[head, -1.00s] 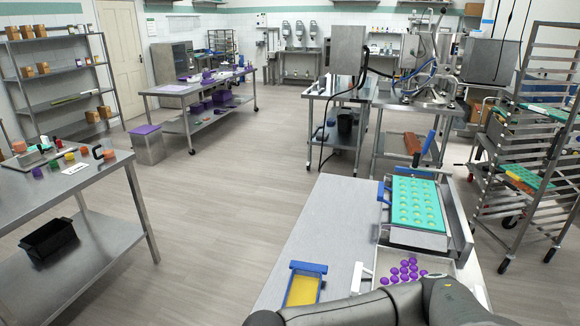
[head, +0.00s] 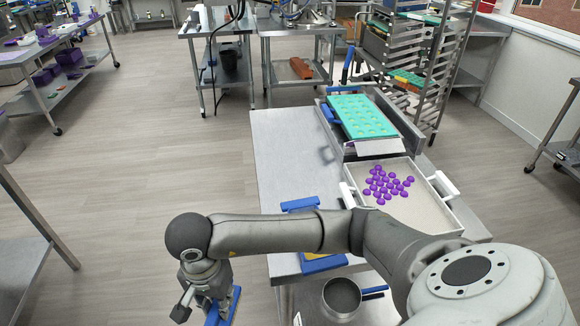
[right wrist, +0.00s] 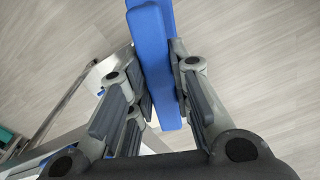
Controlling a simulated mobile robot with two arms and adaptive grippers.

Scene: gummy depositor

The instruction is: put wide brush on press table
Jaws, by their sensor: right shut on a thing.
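My right gripper (head: 208,294) is at the lower left of the head view, over the floor just left of the steel table (head: 275,150). It is shut on a long blue bar-like thing, the wide brush (head: 224,309), mostly hidden by the gripper and cut off by the frame edge. In the right wrist view the blue bar (right wrist: 152,40) lies between the fingers of the right gripper (right wrist: 158,90), with floor behind it. Its bristles cannot be made out. I cannot tell for sure which table is the press table. My left gripper is not in view.
The steel table carries a teal mould (head: 362,116), a white tray (head: 420,208) with purple gummies (head: 388,186), and a blue-framed thing (head: 322,264) partly behind my arm. A pot (head: 342,296) is below. The table's far left part is bare. A rack (head: 425,70) stands behind.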

